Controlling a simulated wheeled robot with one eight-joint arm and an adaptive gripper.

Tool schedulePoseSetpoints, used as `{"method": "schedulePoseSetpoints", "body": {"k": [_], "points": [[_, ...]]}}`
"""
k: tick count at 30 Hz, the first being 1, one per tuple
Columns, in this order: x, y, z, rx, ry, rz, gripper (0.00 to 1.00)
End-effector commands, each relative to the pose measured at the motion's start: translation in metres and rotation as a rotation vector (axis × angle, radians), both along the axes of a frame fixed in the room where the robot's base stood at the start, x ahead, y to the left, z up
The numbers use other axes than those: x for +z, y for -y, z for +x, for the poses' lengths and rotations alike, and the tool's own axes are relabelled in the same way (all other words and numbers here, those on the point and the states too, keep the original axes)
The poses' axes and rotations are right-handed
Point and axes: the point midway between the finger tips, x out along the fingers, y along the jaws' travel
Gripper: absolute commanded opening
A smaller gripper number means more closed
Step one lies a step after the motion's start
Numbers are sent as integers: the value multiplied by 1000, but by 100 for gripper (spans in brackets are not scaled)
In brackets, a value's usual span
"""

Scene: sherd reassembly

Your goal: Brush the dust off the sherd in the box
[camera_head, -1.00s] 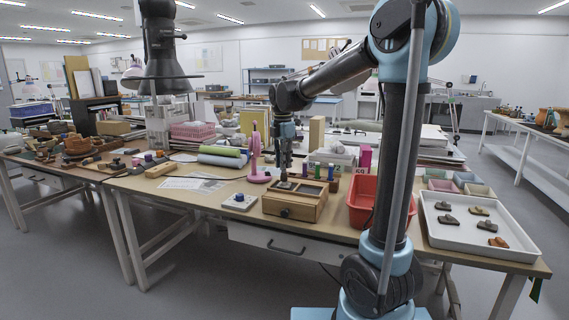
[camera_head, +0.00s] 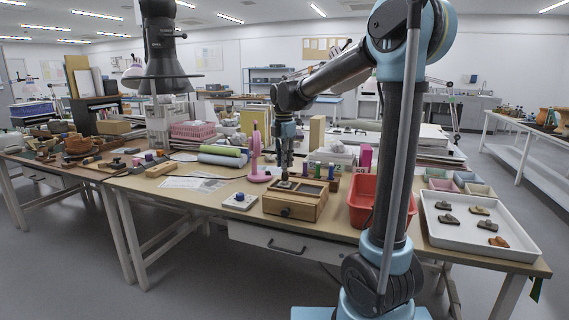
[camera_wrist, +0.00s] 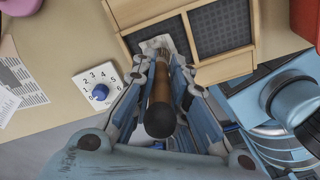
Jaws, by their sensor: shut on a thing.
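The wooden box (camera_head: 292,210) stands near the front edge of the table and has two dark-lined compartments. It also shows in the wrist view (camera_wrist: 255,25), cut by the top edge. My gripper (camera_head: 285,172) points down over the left compartment. In the wrist view my gripper (camera_wrist: 163,75) is shut around a brush with a brown handle (camera_wrist: 160,92) and a dark round end. The brush tip reaches into the left compartment. A pale patch (camera_wrist: 166,42) shows around the tip; I cannot tell sherd from bristles there. The right compartment looks empty.
A white dial block with a blue knob (camera_head: 239,201) sits left of the box, a pink stand (camera_head: 257,165) behind it. A red bin (camera_head: 361,205) is close on the right. A white tray (camera_head: 470,243) with several sherds lies at the far right.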

Motion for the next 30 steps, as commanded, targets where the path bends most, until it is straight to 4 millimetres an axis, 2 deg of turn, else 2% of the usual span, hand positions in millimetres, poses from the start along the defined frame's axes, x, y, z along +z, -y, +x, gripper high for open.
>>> {"method": "schedulePoseSetpoints", "body": {"k": [6,19,30], "points": [[1,2,8,1,0,0,0],[-1,-3,-9,1,0,0,0],[-2,2,8,1,0,0,0]]}}
